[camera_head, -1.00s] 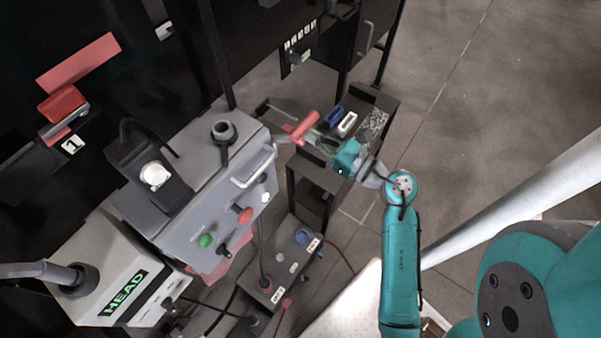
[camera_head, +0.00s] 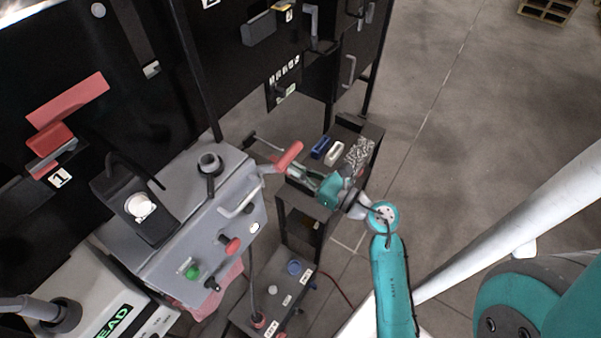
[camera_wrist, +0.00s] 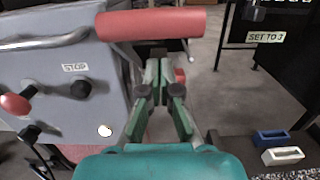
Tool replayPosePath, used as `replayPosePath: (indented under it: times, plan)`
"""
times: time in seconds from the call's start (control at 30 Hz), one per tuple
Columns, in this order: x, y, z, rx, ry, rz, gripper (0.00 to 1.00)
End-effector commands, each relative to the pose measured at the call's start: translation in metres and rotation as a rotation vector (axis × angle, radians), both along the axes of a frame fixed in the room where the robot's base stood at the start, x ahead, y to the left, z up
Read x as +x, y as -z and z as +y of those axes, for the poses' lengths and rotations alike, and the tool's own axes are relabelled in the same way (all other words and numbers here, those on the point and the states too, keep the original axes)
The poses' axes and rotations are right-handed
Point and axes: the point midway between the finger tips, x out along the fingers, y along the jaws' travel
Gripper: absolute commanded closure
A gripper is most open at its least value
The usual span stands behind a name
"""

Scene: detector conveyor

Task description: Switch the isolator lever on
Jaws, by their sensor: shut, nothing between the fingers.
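A lever with a red cylindrical grip (camera_head: 289,155) on a grey arm stands out from the right side of the grey machine box; it appears to be the isolator lever. In the wrist view the red grip (camera_wrist: 150,24) lies crosswise at the top, just beyond and above my fingertips. My gripper (camera_head: 302,176) is to the lower right of the grip. Its green fingers (camera_wrist: 158,62) are together with nothing between them. I cannot tell whether the fingertips touch the lever; its pivot is partly hidden.
The grey box (camera_head: 185,205) carries a pale handle (camera_head: 240,198), a red button (camera_head: 232,245) and a green button (camera_head: 192,272). A small black stand (camera_head: 345,150) with a blue and a white block is beside my gripper. A black cabinet (camera_head: 240,70) stands behind. Open floor lies right.

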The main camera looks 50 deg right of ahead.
Motion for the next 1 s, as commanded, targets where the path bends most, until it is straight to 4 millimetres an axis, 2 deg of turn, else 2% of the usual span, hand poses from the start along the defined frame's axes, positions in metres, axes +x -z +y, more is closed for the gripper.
replayPosePath:
  times: [0.1,0.7,1.0]
  plan:
    - [0.006,0.018,0.0,0.004,0.0,0.014,1.0]
    - [-0.065,-0.023,-0.014,0.003,0.004,0.017,1.0]
    - [-0.079,-0.032,-0.015,0.005,0.0,0.017,1.0]
